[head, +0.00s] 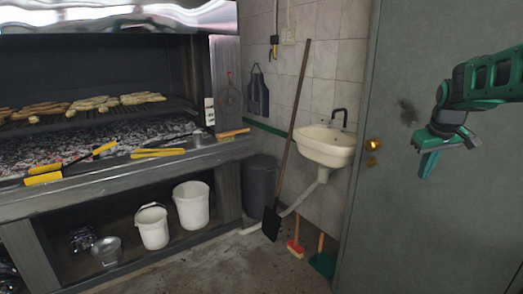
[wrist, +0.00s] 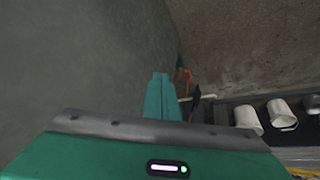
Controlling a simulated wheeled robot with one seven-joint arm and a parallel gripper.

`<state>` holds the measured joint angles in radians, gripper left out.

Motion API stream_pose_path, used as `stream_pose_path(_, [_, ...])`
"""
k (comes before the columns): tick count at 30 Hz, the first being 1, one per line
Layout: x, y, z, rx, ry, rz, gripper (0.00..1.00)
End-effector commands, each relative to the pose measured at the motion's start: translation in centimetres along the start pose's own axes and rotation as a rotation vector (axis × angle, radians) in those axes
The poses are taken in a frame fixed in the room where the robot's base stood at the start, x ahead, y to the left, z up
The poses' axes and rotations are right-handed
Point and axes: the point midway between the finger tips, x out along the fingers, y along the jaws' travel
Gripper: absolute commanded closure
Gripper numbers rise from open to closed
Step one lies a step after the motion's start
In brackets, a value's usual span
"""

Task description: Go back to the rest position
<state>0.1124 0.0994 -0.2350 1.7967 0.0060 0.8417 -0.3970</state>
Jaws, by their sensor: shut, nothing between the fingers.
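My gripper (head: 428,164) is green and hangs at the right of the head view, in front of the grey door (head: 392,190). Its fingers point down and are shut with nothing between them. In the wrist view the shut green fingers (wrist: 162,98) point away over the floor, with no object at their tips. My arm reaches in from the right edge of the head view, and its base end is out of frame.
A grill (head: 100,120) with sausages over coals stands at the left, with yellow-handled tools on its front ledge. White buckets (head: 191,204) sit below. A sink (head: 325,145), a leaning shovel (head: 272,222) and a dark bin (head: 260,187) stand between grill and door. The floor in front is clear.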

Motion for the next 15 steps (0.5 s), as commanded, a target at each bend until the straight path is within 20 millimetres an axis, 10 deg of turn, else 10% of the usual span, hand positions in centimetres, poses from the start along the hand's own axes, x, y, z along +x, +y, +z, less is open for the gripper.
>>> stream_pose_path(15, [-4.2, -6.6, 29.3, 0.453, -0.288, -0.07, 1.0])
